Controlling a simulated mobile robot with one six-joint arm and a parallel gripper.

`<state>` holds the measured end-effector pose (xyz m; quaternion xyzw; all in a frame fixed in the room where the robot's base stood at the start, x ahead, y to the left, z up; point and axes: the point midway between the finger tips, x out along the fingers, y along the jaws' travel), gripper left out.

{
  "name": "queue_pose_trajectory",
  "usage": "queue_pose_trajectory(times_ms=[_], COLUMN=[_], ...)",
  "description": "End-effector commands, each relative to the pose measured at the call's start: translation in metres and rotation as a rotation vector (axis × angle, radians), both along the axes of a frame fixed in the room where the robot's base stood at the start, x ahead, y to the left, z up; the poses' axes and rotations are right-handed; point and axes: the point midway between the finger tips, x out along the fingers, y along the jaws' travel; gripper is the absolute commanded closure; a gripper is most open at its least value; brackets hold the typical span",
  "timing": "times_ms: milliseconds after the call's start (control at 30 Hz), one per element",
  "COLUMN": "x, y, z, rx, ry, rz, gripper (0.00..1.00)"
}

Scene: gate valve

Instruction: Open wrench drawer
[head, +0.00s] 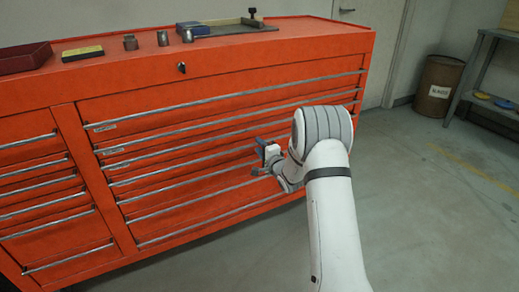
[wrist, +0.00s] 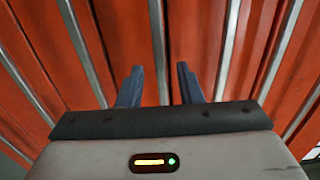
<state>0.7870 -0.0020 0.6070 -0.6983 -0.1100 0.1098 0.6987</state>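The red tool cabinet (head: 225,75) has a wide bank of drawers with long grey bar handles. Small labels (head: 109,150) sit by the upper handles, too small to read, so I cannot tell which drawer is the wrench drawer. My gripper (head: 258,157) is at the lower middle of the wide drawers, its tips close to the front. In the wrist view my gripper (wrist: 160,80) is open, with one bar handle (wrist: 157,40) running between its two dark fingers. Neither finger appears to press on the bar. I cannot tell how deep the fingers reach around it. All drawers look closed.
A narrower drawer column (head: 45,190) is at the left. A red tray (head: 25,58), several metal parts and a dark flat tray (head: 225,28) lie on the cabinet top. A barrel (head: 437,88) and shelf are at the back right. The floor (head: 440,220) at right is clear.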

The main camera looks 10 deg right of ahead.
Motion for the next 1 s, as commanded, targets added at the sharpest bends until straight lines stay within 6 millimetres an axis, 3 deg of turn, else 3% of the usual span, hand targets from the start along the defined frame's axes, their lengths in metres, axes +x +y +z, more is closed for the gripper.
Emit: queue_pose_trajectory(times_ms=[133, 400, 800, 1000], x=[0.0107, 0.0124, 0.0121, 0.012], y=[0.0043, 0.0049, 0.0055, 0.0058], z=[0.0, 0.0006, 0.0005, 0.0003], rx=[0.0, 0.0, 0.0, 0.0], ry=[-0.001, 0.001, 0.001, 0.001], rz=[0.001, 0.0, 0.001, 0.002], gripper=[0.67, 0.67, 0.99, 1.0])
